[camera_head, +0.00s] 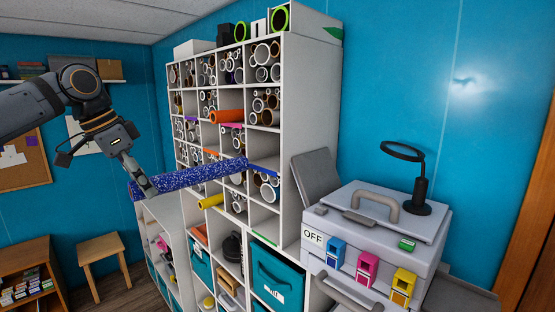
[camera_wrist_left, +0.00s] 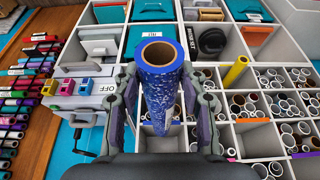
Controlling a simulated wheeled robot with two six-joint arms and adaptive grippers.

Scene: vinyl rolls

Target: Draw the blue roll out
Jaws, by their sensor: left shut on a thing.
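The blue roll (camera_head: 195,177) is a long speckled blue tube sticking out of a cubby of the white shelf (camera_head: 309,150). Its far end is at the cubby opening; I cannot tell how much is still inside. My left gripper (camera_head: 146,183) is shut on the blue roll near its outer end. In the left wrist view the roll (camera_wrist_left: 160,88) stands between the two fingers of the left gripper (camera_wrist_left: 165,95), its brown cardboard core facing the camera. My right gripper is not in view.
An orange roll (camera_head: 227,116) and a yellow roll (camera_head: 211,201) also stick out of the shelf, above and below the blue one. Many cubbies hold white-ended rolls. A grey machine (camera_head: 375,225) with a magnifier lamp (camera_head: 417,180) stands right. A wooden stool (camera_head: 100,247) stands left.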

